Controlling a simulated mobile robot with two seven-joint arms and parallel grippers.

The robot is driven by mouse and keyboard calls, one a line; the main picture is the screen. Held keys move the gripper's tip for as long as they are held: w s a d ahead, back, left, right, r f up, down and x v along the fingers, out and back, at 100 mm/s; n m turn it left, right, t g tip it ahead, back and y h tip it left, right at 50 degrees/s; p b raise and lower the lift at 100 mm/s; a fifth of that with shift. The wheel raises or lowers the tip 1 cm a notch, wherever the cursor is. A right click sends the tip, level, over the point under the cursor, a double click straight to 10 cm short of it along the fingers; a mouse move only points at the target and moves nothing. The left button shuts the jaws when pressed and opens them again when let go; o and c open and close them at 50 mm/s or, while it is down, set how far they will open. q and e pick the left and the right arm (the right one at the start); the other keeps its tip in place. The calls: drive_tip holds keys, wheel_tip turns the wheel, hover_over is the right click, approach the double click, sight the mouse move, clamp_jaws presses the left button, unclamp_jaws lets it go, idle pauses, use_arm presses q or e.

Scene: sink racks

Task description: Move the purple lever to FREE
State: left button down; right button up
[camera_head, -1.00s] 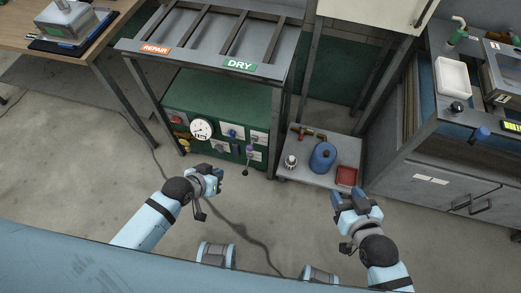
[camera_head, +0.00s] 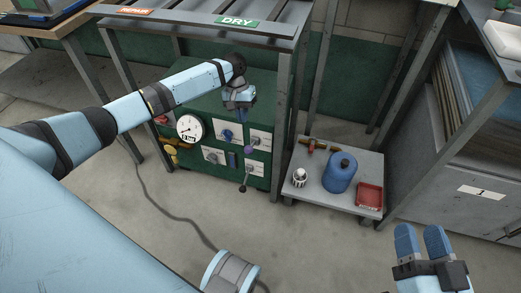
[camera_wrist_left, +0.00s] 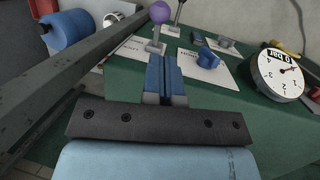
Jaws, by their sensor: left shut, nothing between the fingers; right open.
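The purple lever (camera_head: 250,149) is on the front of the green cabinet (camera_head: 195,95), at its right side, by a white label plate. In the left wrist view the purple knob (camera_wrist_left: 160,12) stands just beyond my fingertips, on a thin stem over a label whose words I cannot read. My left gripper (camera_head: 241,119) is shut and empty, above the cabinet's front edge and close to the lever. Its blue fingers (camera_wrist_left: 166,72) lie together and seem apart from the knob. My right gripper (camera_head: 420,230) is open and empty over the floor at the lower right.
A round gauge (camera_head: 190,128) reading 0 bar, a blue valve knob (camera_head: 227,135) and a black-tipped lever (camera_head: 243,188) share the front panel. A rack post (camera_head: 283,120) stands close right.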

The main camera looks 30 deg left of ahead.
sight(248, 146)
use_arm(q)
drive_tip(key=b+x, duration=0.4)
drive_tip(key=x, duration=0.5)
drive_tip(key=shift+s+f, duration=0.1)
drive_tip(key=shift+f, duration=0.25)
use_arm(e)
drive_tip(key=shift+n+g, duration=0.6)
drive_tip(key=shift+g, duration=0.3)
drive_tip(key=f, duration=0.5)
drive_tip(key=shift+w, duration=0.25)
